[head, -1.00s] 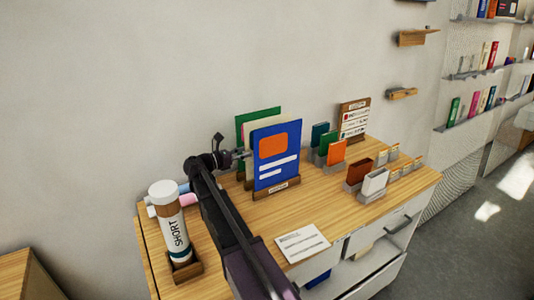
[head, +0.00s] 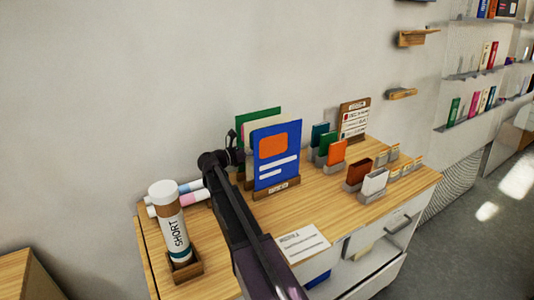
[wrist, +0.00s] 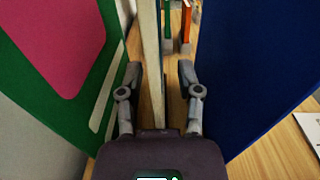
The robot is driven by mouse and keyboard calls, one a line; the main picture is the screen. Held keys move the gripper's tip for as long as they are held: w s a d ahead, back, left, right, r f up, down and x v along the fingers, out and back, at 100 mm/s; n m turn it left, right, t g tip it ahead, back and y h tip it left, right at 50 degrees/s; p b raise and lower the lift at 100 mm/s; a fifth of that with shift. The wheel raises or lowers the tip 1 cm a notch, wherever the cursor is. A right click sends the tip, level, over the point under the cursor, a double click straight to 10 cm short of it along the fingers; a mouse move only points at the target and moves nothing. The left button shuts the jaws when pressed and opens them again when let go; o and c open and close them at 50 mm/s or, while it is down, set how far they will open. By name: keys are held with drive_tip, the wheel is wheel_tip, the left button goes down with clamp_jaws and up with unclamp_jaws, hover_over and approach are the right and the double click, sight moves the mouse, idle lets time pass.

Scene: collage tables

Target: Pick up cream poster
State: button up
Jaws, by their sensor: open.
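The cream poster (wrist: 153,70) stands upright and edge-on in the wrist view, between my two fingers. In the head view only a strip of the cream poster (head: 261,123) shows, behind the blue poster. My gripper (wrist: 160,80) is open, with one finger on each side of the cream poster's near edge. I cannot tell whether either finger touches it. In the head view my gripper (head: 238,152) is at the posters' left side, partly hidden by my arm.
The green poster (wrist: 75,110) is close on the left and the blue poster (wrist: 240,70) close on the right. Small card holders (head: 375,182) stand on the table (head: 325,208) to the right. A tube marked SHORT (head: 172,225) stands at the left, beside lying rolls (head: 188,196).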

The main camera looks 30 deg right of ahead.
sight(255, 124)
clamp_jaws()
drive_tip(key=shift+r, duration=0.1)
idle(0.4)
wheel_tip(255, 124, up, 10)
drive_tip(key=p, duration=1)
idle(0.7)
wheel_tip(255, 124, up, 8)
drive_tip(key=p, duration=0.8)
